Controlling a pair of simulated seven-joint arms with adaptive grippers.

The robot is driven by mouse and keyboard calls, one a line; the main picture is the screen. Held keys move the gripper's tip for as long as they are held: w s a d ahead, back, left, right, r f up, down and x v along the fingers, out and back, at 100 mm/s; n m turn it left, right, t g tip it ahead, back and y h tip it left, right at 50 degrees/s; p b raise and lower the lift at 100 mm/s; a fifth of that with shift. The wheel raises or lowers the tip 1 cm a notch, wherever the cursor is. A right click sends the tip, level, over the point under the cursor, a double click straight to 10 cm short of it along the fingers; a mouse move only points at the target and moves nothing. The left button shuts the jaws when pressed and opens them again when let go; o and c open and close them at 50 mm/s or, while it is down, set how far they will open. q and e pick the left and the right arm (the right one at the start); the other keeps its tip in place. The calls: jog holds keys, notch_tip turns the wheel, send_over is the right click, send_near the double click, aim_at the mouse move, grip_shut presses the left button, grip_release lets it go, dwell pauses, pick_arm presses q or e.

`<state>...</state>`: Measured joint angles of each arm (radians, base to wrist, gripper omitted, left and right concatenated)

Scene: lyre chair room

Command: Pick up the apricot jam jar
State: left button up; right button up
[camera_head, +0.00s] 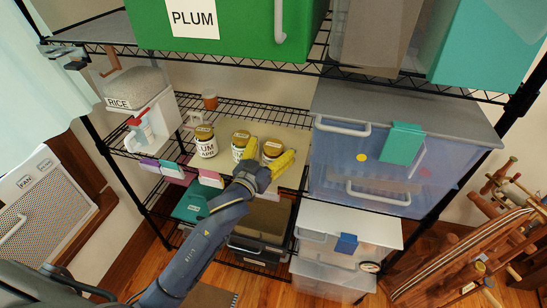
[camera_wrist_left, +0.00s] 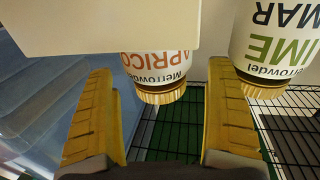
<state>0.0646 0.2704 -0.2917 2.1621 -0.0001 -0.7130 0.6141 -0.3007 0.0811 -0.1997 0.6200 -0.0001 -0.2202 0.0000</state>
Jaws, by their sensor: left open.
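The apricot jam jar (camera_wrist_left: 158,66) has a white label with orange letters and a gold lid. It hangs upside down in the left wrist view, between the two yellow fingers and beyond their tips. A cream panel (camera_wrist_left: 90,25) hides part of it. In the head view I take it to be the right jar (camera_head: 272,147) of the row on the middle shelf. My left gripper (camera_head: 269,156) is open at this jar, one finger to each side; it also shows in the left wrist view (camera_wrist_left: 165,110). I cannot tell whether it touches. My right gripper is not in view.
A lime marmalade jar (camera_wrist_left: 275,45) stands close beside, shown as the middle jar (camera_head: 240,142) in the head view. A plum jar (camera_head: 205,143) stands further left. A blue clear bin (camera_head: 335,150) borders the right. A green plum box (camera_head: 240,30) is above.

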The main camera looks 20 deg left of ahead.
pick_arm(q)
jog(key=shift+w+d, duration=0.1)
jog(key=shift+w, duration=0.4)
jog(key=c, duration=1.7)
jog(key=shift+c, duration=0.5)
jog(key=shift+r, duration=0.15)
